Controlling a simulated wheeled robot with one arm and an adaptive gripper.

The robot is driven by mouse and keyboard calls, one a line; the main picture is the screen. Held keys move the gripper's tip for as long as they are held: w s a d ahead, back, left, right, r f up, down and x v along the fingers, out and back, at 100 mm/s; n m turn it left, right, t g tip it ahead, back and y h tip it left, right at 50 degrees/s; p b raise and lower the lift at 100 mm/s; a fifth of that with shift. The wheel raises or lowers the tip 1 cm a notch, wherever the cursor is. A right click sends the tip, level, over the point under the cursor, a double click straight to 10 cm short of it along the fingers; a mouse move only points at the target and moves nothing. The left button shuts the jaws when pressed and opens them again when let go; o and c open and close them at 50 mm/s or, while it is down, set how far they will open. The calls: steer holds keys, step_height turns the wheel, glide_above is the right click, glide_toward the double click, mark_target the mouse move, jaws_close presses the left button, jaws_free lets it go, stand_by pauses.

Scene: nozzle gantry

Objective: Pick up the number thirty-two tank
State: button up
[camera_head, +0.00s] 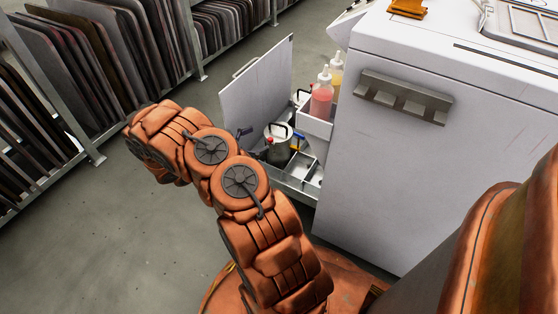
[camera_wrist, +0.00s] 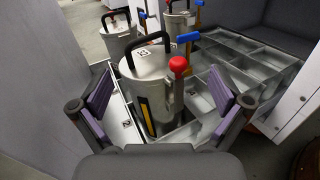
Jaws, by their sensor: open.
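A light grey cylindrical tank (camera_wrist: 148,75) stands in the drawer in the middle of the wrist view. It has a black handle, a red knob, a yellow-and-black strip and a small dark label on top that is too small to read surely. My gripper (camera_wrist: 161,98) is open, with one purple-padded finger on each side of this tank, apart from it. Two more handled tanks stand behind it: one at back left (camera_wrist: 117,43) and one at back (camera_wrist: 176,24), by a blue lever. In the head view a tank (camera_head: 277,153) shows beside my arm, which mostly hides my gripper.
The open drawer's divided tray (camera_wrist: 250,66) has empty compartments at right. A tall white panel (camera_head: 257,88) stands at the drawer's left side. Pink (camera_head: 321,101) and yellow (camera_head: 336,75) bottles stand in a white bin by the white cabinet (camera_head: 400,170). Floor at left is clear before plate racks.

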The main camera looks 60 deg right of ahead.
steer(key=n+t+b, duration=0.1)
glide_toward(284, 149)
steer(key=w+d+r, duration=0.2)
steer(key=w, duration=0.1)
steer(key=b+x, duration=0.4)
steer(key=x, duration=0.4)
steer(key=shift+w+n+h, duration=0.3)
steer(key=shift+w, duration=0.1)
steer(key=shift+d, duration=0.15)
steer(key=c, duration=1.5)
steer(key=shift+c, duration=0.2)
steer(key=shift+r, duration=0.15)
